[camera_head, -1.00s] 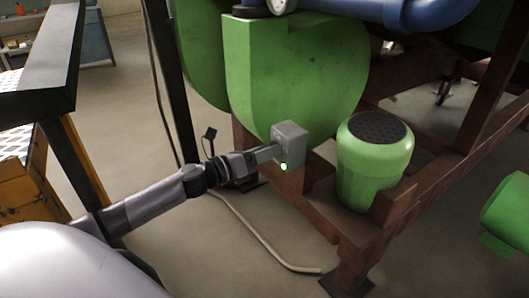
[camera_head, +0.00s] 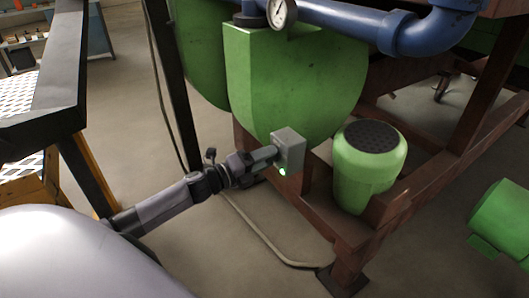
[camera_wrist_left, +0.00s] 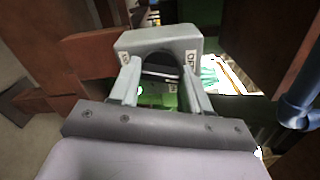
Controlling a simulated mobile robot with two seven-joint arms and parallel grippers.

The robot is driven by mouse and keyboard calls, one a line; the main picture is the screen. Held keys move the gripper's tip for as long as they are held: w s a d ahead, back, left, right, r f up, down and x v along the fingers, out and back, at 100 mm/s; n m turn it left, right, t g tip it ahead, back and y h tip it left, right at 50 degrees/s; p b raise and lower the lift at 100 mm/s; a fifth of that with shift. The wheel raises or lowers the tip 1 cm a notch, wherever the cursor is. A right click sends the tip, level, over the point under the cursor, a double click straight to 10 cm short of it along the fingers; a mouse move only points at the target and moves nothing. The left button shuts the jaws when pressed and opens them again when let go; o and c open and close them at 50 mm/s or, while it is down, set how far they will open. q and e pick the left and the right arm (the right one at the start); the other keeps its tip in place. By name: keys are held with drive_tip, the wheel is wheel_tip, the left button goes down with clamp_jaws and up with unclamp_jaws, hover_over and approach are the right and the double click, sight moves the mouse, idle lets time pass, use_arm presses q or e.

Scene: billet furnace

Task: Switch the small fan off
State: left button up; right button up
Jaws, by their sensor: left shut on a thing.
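A small grey switch box (camera_head: 290,147) is mounted on the rusty frame, below the green housing (camera_head: 290,85). A lit green lamp (camera_head: 282,171) shows low on the box. In the left wrist view the box (camera_wrist_left: 160,40) fills the space ahead, with a dark knob (camera_wrist_left: 160,70) between my fingers and partly cut-off labels at each side. My left gripper (camera_head: 273,154) is at the front of the box, its fingers (camera_wrist_left: 161,85) shut on the knob. The knob's exact setting is unclear. My right gripper is out of view.
A green motor-like cylinder (camera_head: 368,165) with a dark perforated top stands right of the box on the rusty frame (camera_head: 345,235). Blue pipes (camera_head: 400,35) and a gauge (camera_head: 283,12) are above. A pale hose (camera_head: 262,237) lies on the floor.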

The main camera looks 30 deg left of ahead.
use_arm(q)
drive_tip(key=n+p, duration=0.1)
drive_tip(key=n, duration=0.2)
drive_tip(key=shift+p, duration=0.4)
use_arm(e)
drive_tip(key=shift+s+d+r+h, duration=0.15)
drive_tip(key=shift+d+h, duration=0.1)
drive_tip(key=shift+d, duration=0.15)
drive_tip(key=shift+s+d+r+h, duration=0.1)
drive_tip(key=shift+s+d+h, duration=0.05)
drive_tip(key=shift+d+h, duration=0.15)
use_arm(q)
drive_tip(key=shift+n, duration=0.4)
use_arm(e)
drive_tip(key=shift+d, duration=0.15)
use_arm(q)
drive_tip(key=o, duration=1.1)
drive_tip(key=shift+c, duration=0.2)
drive_tip(key=p+v, duration=0.1)
drive_tip(key=v, duration=0.6)
drive_tip(key=shift+p, duration=0.3)
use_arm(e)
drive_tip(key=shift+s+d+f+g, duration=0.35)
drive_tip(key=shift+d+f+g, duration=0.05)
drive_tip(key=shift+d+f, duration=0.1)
